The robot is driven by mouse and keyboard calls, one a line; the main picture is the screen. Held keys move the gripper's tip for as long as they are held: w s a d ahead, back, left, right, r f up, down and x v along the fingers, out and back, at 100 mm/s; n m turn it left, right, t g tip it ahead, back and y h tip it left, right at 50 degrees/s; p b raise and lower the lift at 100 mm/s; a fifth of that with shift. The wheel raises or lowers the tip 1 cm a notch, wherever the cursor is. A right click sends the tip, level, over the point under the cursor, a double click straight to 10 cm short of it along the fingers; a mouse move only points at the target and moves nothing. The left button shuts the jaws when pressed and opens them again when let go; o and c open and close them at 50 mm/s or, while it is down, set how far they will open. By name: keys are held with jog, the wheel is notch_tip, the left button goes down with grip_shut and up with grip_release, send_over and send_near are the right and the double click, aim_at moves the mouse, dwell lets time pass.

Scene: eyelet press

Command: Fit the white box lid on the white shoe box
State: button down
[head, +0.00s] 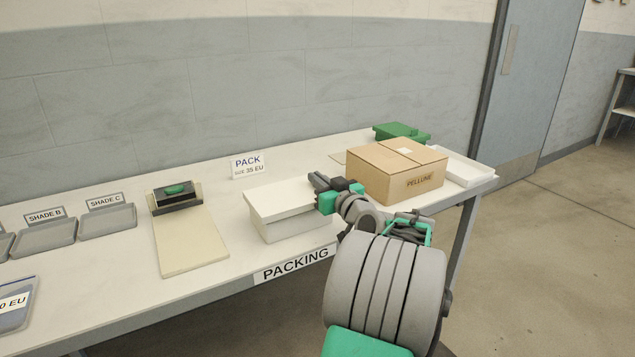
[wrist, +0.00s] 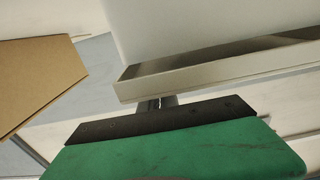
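The white shoe box (head: 298,228) stands on the table near its front edge in the head view. The white box lid (head: 283,198) lies over its top and juts out at the left end. The lid looks slightly tilted; I cannot tell whether its rim sits fully around the box. My gripper (head: 318,182) is at the right end of the lid. In the wrist view a white rim (wrist: 215,75) crosses in front of my gripper (wrist: 163,102). The two fingers look close together, their tips hidden by this rim. No part of the lid shows clearly between them.
A brown cardboard box (head: 398,172) stands close to the right of my gripper; it also shows in the wrist view (wrist: 40,75). A green container (head: 402,132) and a white tray (head: 465,167) are beyond it. A cream board (head: 190,243) lies to the left.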

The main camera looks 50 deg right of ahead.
jog(key=shift+f+b, duration=1.15)
dwell(0.4)
jog(key=c, duration=1.5)
grip_release()
jog(key=shift+c, duration=0.2)
jog(key=shift+s, duration=0.1)
jog(key=p+v, duration=0.1)
jog(key=v, duration=0.6)
jog(key=shift+s+a, duration=0.15)
jog(key=shift+s, duration=0.15)
